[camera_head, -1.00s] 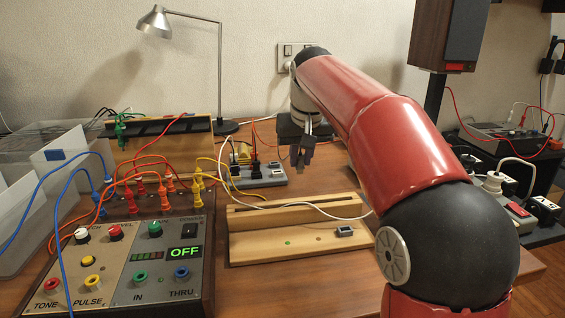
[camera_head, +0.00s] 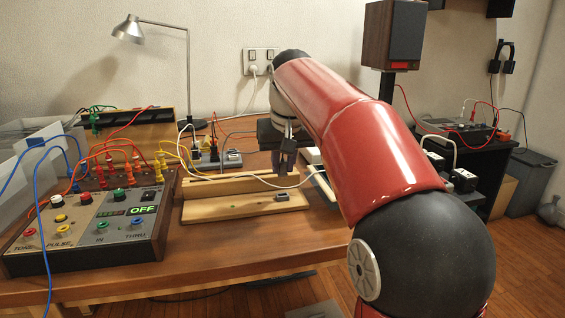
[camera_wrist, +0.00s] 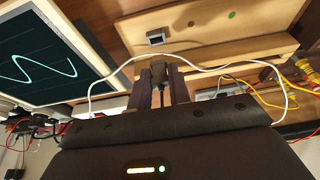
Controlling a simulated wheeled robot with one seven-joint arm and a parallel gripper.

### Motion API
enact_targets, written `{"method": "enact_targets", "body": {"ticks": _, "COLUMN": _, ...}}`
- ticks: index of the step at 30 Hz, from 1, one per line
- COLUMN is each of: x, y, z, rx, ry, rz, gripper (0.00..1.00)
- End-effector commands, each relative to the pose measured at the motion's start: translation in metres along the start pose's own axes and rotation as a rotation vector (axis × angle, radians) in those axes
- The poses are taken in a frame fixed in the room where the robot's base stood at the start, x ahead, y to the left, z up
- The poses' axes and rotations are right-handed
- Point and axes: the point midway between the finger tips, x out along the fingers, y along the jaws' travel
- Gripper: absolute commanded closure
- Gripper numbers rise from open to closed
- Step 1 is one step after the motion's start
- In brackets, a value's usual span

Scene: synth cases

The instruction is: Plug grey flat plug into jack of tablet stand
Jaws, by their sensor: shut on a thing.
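The tablet stand (camera_head: 225,206) is a light wooden block with a raised, slotted back on the table. Its jack (camera_head: 282,196) is a small grey box near the stand's right end, also visible in the wrist view (camera_wrist: 155,37). My gripper (camera_head: 287,160) is above the stand's back, behind the jack in the picture. In the wrist view my gripper (camera_wrist: 158,72) is shut on the dark grey flat plug (camera_wrist: 158,75), with a white cable (camera_wrist: 110,76) looping nearby. The plug is apart from the jack. The fingers partly hide it.
A control box (camera_head: 95,225) reading OFF, with coloured leads, stands left of the stand. A screen with a wave trace (camera_wrist: 45,60) lies beside the stand. A power strip (camera_head: 225,160) is behind. The table's front strip is clear.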

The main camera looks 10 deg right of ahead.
Motion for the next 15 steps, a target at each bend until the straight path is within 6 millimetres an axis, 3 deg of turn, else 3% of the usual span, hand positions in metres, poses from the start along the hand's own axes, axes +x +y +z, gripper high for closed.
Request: {"method": "enact_targets", "body": {"ticks": 15, "x": 0.022, "y": 0.000, "z": 0.008, "rx": 0.001, "ry": 0.000, "rz": 0.001, "gripper": 1.00}}
